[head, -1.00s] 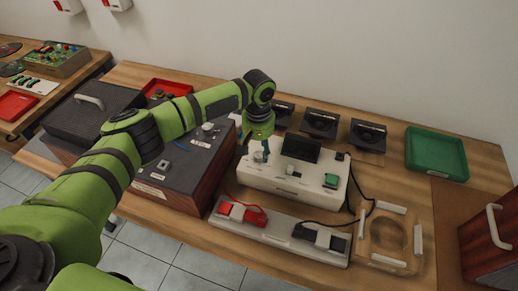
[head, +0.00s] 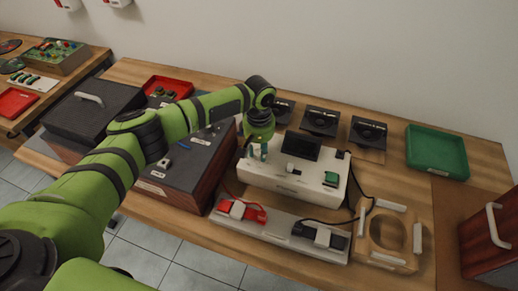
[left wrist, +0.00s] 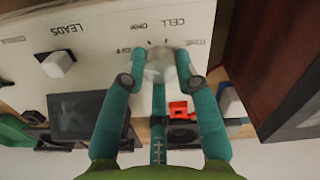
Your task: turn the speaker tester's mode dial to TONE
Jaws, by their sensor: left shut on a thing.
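The speaker tester (head: 268,177) is a white box with a dark screen in the middle of the bench. Its panel also shows in the left wrist view (left wrist: 100,50), upside down. My left gripper (head: 257,152) reaches down onto the tester's left end. In the left wrist view its teal fingers (left wrist: 160,75) are shut around the pale mode dial (left wrist: 160,62). Labels CELL, OHM and OFF show near the dial, with a fainter one to the right, probably TONE. The fingers cover much of the dial, so I cannot tell its setting. My right gripper is not in view.
A white knob (left wrist: 57,64) stands by the LEADS label. A green button (head: 331,179) is on the tester's right. A grey strip (head: 275,228) with red and black clips lies in front. A dark wooden cabinet (head: 190,165) stands close on the left, and speakers (head: 320,120) behind.

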